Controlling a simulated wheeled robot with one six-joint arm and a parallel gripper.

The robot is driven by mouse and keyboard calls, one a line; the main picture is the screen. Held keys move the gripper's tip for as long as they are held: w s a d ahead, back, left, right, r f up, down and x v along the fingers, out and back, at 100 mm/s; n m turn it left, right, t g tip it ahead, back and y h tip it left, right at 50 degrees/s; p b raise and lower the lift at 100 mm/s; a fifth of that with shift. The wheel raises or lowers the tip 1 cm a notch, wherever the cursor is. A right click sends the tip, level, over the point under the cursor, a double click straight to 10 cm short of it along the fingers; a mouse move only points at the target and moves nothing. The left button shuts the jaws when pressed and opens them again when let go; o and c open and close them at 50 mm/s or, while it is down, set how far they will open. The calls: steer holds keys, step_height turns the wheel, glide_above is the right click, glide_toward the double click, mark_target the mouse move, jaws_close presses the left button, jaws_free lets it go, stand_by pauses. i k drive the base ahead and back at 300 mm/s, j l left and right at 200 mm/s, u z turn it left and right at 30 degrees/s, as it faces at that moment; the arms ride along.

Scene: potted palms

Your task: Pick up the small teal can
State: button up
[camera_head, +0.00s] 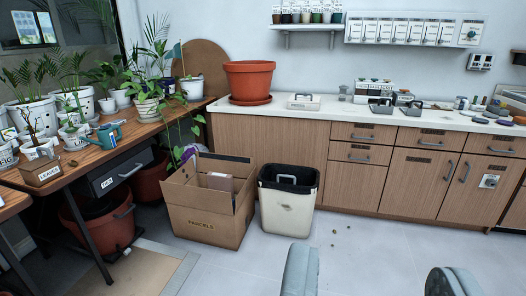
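A small teal can (106,136), shaped like a watering can with a spout, stands on the wooden table at the left, among potted plants. My gripper (376,277) shows at the bottom edge as two pale grey-blue fingers set wide apart. It is open, with only floor seen between the fingers. It is far to the right of the teal can and much nearer to the camera, not touching anything.
The wooden table (146,132) holds several white pots and a wooden box (40,171). An open parcel carton (207,226) and a white bin (287,214) stand on the floor before the cabinets (270,146). The pale floor (370,245) ahead is mostly clear.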

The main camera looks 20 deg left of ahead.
mark_target(106, 136)
steer(key=i+u, duration=0.2)
steer(key=i, duration=0.65)
steer(key=i+l+u, duration=0.25)
steer(key=i, duration=0.6)
steer(key=i+u, duration=0.35)
steer(key=i+l+u, duration=0.1)
steer(key=i+u, duration=0.2)
steer(key=i, duration=0.3)
steer(key=i+l+u, duration=0.2)
steer(key=i+u, duration=0.15)
steer(key=i+l+u, duration=0.3)
steer(key=i, duration=0.25)
